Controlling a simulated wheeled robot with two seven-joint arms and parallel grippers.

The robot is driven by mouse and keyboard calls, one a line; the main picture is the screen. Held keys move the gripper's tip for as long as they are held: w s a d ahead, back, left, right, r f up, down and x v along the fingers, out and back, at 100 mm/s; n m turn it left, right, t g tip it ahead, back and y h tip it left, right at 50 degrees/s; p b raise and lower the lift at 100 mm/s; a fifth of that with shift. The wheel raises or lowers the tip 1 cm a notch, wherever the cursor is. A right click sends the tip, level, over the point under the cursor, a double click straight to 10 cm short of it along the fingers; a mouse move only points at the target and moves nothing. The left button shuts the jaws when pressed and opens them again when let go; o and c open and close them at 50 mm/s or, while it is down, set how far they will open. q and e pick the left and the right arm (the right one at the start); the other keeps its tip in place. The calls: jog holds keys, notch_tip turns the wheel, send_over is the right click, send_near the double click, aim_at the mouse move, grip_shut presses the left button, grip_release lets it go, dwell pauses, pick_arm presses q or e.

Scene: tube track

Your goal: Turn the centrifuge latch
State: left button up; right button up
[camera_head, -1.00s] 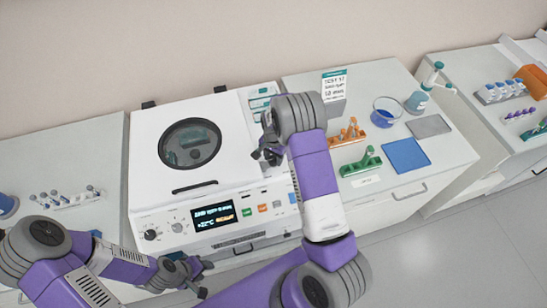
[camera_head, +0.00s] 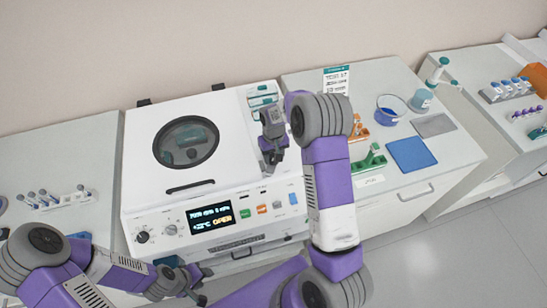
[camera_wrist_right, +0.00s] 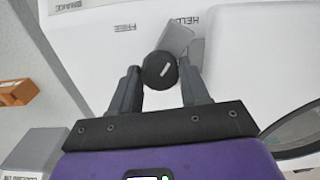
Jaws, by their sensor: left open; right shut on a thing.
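The white centrifuge (camera_head: 240,163) stands on the left bench with its round-windowed lid (camera_head: 187,142) down. The latch (camera_wrist_right: 159,70) shows in the right wrist view as a dark round knob with a white mark and a grey lever beside it, near the printed words FREE and HELD. My right gripper (camera_wrist_right: 160,88) is shut on the latch, one finger on each side of the knob. In the head view my right gripper (camera_head: 272,163) is at the centrifuge's right side and hides the latch. My left gripper (camera_head: 200,287) is open and empty in front of the centrifuge's front panel.
The front panel has a lit display (camera_head: 210,217), knobs and coloured buttons. To the right are an orange rack (camera_head: 359,130), a green rack (camera_head: 370,160), a blue mat (camera_head: 411,154) and a beaker (camera_head: 386,112). A tube rack (camera_head: 60,199) stands at left.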

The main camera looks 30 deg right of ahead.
jog(key=n+b, duration=0.1)
jog(key=n, duration=0.2)
jog(key=shift+n, duration=0.3)
jog(key=shift+r+n+b, duration=0.1)
jog(key=shift+n+b, duration=0.25)
jog(key=shift+n, duration=1.15)
jog(key=shift+w, duration=0.1)
jog(key=o, duration=1.1)
jog(key=shift+c, duration=0.2)
notch_tip(320, 180, up, 8)
jog(key=shift+f, duration=0.2)
jog(key=shift+f, duration=0.1)
